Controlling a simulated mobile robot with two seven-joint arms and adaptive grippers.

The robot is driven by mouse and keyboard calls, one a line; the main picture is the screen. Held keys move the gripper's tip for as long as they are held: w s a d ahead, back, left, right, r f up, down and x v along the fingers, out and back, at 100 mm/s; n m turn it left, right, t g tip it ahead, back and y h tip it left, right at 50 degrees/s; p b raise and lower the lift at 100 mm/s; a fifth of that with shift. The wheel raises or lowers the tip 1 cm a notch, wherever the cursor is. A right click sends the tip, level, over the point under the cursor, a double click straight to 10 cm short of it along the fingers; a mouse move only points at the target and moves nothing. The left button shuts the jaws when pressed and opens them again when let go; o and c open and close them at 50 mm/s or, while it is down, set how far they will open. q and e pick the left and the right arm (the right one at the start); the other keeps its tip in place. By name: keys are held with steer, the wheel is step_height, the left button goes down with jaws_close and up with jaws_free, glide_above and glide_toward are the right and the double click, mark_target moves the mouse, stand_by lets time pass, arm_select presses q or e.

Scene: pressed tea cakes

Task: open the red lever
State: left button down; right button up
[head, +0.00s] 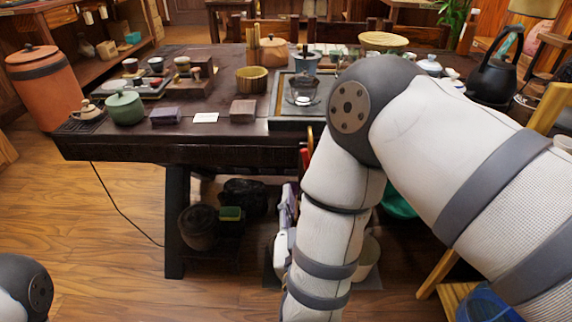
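A small red piece (304,157), which may be part of the red lever, shows at the table's front edge, just left of my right arm. Most of what it belongs to is hidden behind that arm. My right arm comes in from the right, bends at the elbow and runs down past the picture's bottom.
A dark wooden table (110,150) bears a green lidded pot (124,108), a wooden bowl (252,79), small boxes and a tray with glassware. A black kettle (493,80) stands at the right. Dark containers (198,226) are under the table. Floor at left is clear.

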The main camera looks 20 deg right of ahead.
mark_target(305, 155)
steer(key=x, duration=0.4)
steer(key=b+x, duration=0.1)
steer(key=x, duration=0.7)
steer(key=shift+d, duration=0.3)
jaws_close()
